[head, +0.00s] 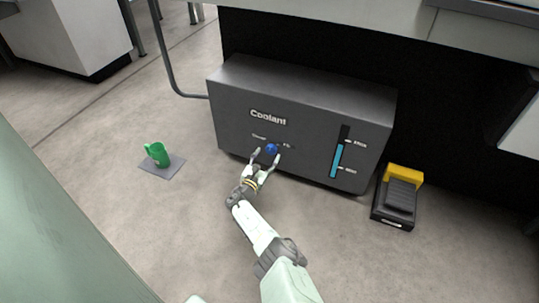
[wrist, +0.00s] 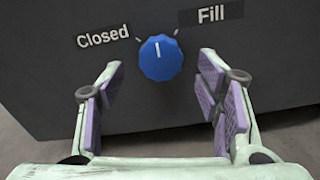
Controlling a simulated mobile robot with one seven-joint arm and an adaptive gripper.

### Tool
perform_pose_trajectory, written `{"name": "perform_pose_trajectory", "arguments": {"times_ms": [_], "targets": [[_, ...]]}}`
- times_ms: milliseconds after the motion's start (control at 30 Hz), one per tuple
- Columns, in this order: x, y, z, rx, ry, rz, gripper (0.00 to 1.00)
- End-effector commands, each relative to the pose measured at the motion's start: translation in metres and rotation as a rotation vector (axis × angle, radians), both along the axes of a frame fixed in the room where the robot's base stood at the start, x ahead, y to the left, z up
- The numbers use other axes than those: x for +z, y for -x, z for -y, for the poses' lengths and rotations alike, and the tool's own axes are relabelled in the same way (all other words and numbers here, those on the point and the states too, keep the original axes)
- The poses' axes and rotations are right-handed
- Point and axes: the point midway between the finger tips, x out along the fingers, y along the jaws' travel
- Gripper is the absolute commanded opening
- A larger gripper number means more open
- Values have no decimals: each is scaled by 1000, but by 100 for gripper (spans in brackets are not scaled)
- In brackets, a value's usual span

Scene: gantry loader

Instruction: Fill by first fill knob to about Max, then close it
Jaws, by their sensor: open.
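The blue fill knob (head: 271,148) is on the front of the dark grey Coolant box (head: 240,100). In the wrist view the knob (wrist: 161,57) has its white mark pointing straight up, between the labels Closed and Fill. My gripper (head: 266,155) is open in front of the knob, with one finger on each side and gaps visible in the wrist view (wrist: 160,75). The level gauge (head: 338,155) at the box's right has blue up to about the upper tick, which appears to be Max; its label is small.
A green jug (head: 157,153) stands on a grey mat (head: 176,166) on the floor to the left. A black and yellow pedal (head: 399,197) is on the floor right of the box. The floor before the box is clear.

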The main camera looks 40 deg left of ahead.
Motion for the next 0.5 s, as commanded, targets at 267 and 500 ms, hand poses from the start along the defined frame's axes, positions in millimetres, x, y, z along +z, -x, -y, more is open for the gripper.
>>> {"name": "perform_pose_trajectory", "arguments": {"times_ms": [267,500], "targets": [[-1,-23,-6,0,0,0,59],[0,-24,-6,0,0,-1,59]]}}
